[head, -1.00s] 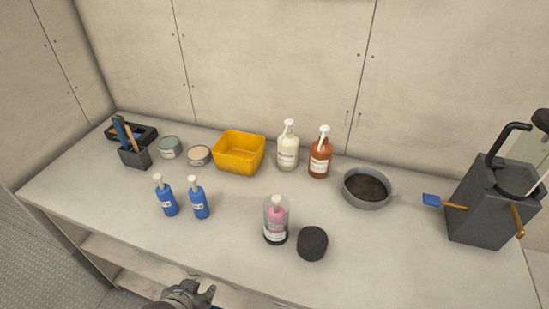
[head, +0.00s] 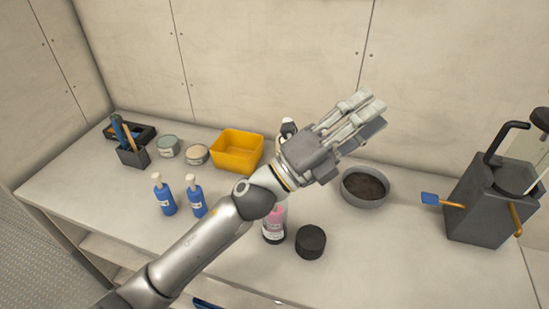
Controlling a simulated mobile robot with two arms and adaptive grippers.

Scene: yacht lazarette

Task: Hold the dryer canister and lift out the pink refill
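A round black lid (head: 310,242) lies beside the canister on the right. My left gripper (head: 366,115) is raised above the counter, beyond and right of the canister, not touching it. Its fingers are extended and look open, with nothing seen between them. My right gripper is out of view.
Two blue pump bottles (head: 164,196) stand left of my arm. A yellow bin (head: 238,150), two round tins (head: 168,147) and a tool holder (head: 133,154) are behind. A grey bowl (head: 366,188) and a dark machine (head: 483,205) with handles stand right. My gripper hides bottles behind.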

